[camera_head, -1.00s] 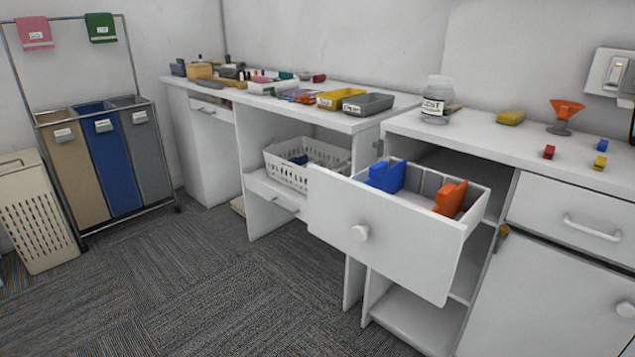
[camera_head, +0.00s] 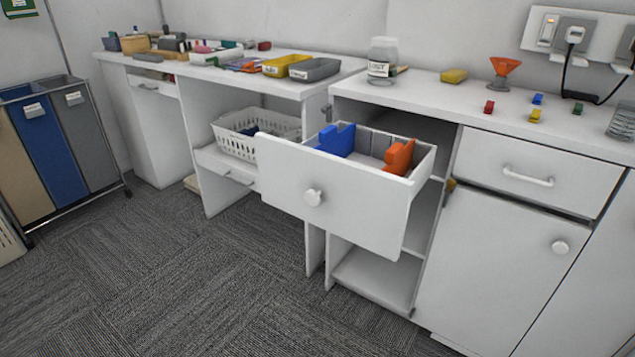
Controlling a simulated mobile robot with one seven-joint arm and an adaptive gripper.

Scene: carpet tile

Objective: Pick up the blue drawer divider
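The blue drawer divider (camera_head: 337,139) stands in the left part of an open white drawer (camera_head: 289,187) under the right counter. Its notched top rises above the drawer's rim. Its lower part is hidden by the drawer front. An orange divider (camera_head: 398,156) stands in the right part of the same drawer, apart from the blue one. My gripper is not in view.
A white basket (camera_head: 240,143) sits on the shelf left of the drawer. A jar (camera_head: 382,57), an orange funnel (camera_head: 503,70) and several small blocks stand on the right counter (camera_head: 430,90). Fabric bins (camera_head: 52,137) stand at left. Carpet before the drawer is clear.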

